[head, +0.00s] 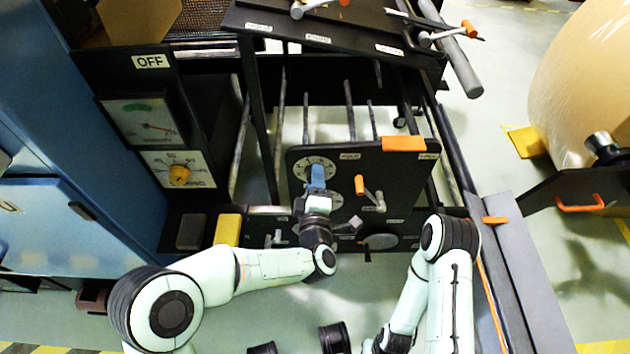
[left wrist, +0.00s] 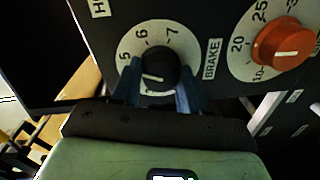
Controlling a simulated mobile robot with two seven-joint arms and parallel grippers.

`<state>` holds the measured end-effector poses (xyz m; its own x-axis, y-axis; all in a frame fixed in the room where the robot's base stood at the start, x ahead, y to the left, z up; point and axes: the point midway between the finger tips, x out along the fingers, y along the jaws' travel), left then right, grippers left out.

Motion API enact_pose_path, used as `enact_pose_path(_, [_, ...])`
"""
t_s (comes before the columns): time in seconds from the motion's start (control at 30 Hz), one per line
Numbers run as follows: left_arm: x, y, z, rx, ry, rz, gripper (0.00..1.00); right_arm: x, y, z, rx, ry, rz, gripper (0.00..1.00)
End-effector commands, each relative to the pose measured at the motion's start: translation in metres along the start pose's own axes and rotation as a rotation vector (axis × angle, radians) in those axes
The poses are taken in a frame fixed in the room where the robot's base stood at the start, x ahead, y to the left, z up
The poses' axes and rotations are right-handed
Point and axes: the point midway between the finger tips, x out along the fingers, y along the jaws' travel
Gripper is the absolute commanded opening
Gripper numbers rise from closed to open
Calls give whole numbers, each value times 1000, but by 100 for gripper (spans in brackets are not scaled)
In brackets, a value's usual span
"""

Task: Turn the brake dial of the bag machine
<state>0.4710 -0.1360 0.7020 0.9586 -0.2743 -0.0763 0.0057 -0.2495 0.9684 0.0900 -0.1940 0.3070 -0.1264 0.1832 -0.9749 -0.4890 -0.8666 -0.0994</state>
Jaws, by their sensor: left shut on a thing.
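The brake dial (left wrist: 157,68) is a round black knob on a white scale plate, beside a BRAKE label (left wrist: 212,58) in the left wrist view. The numbers 5, 6 and 7 show around it. A short white mark on the knob lies at its lower left in that view. My left gripper (left wrist: 157,88) is shut on the knob, with one blue finger on each side. In the head view the left gripper (head: 317,178) covers most of the knob, and the white scale plate (head: 307,163) shows around it.
On the black panel, a crank with an orange handle (head: 360,185) stands right of the dial. An orange knob (left wrist: 283,45) on a white scale is near the gripper in the left wrist view. A yellow block (head: 228,229) lies left. A kraft roll (head: 585,85) stands far right.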

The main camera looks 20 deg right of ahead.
Motion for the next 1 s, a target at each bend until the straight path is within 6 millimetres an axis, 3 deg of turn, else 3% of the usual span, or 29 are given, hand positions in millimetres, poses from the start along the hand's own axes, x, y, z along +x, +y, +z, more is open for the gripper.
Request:
enact_pose_path(0.4, [0, -1, 1, -7, -4, -2, 13, 0, 0, 0, 0, 0, 0, 43])
enact_pose_path(0.43, [0, -1, 1, -7, -4, -2, 47, 0, 0, 0, 0, 0, 0, 43])
enact_pose_path(0.5, [0, -1, 1, -7, -4, -2, 69, 0, 0, 0, 0, 0, 0, 43])
enact_pose_path(0.83, [-2, 0, 1, -6, -2, -1, 69, 0, 0, 0, -1, 2, -1, 43])
enact_pose_path(1.0, [-21, 1, 1, -6, -4, -1, 69, -5, -6, -6, -8, 26, -11, 43])
